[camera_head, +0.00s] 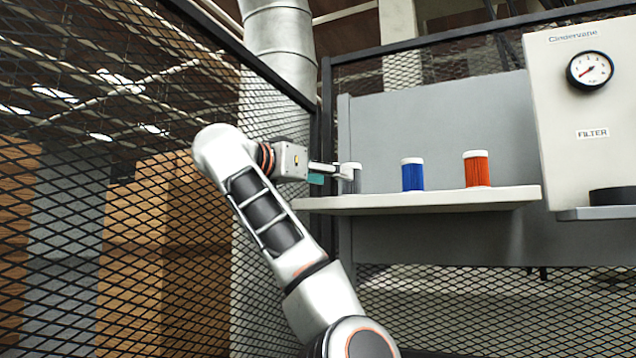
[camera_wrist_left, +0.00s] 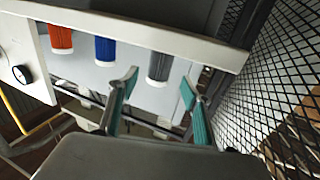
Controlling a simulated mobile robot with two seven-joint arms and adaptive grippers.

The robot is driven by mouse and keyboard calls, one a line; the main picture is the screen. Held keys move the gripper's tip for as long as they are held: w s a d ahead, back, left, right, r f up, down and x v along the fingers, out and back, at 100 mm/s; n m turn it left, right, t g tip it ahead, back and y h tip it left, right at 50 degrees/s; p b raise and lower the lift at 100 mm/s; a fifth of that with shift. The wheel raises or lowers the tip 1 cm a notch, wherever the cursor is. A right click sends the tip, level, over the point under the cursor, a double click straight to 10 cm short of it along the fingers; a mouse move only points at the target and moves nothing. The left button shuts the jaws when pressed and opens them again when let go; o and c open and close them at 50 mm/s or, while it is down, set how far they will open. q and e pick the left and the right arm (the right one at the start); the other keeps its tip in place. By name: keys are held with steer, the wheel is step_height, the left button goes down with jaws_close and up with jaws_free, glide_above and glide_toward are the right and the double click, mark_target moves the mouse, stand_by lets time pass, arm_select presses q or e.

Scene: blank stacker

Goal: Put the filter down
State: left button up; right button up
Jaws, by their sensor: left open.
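A grey filter with a white cap (camera_head: 350,181) stands upright at the left end of the wall shelf (camera_head: 430,202). It also shows in the left wrist view (camera_wrist_left: 159,66), where the scene appears upside down. My left gripper (camera_head: 336,172) is at the grey filter. Its two teal fingers (camera_wrist_left: 160,84) are open, with the filter in line with the gap between them and no finger visibly pressing on it. The head view does not show clearly whether they touch. My right gripper is not in view.
A blue filter (camera_head: 412,175) and an orange-red filter (camera_head: 477,169) stand further right on the shelf. Mesh fencing (camera_head: 60,200) is close on the left.

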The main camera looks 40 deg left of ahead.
arm_select(q)
steer(key=s, duration=0.3)
steer(key=shift+s+a+b, duration=0.1)
steer(key=shift+s+b, duration=0.2)
steer(key=shift+b, duration=0.05)
stand_by(0.3)
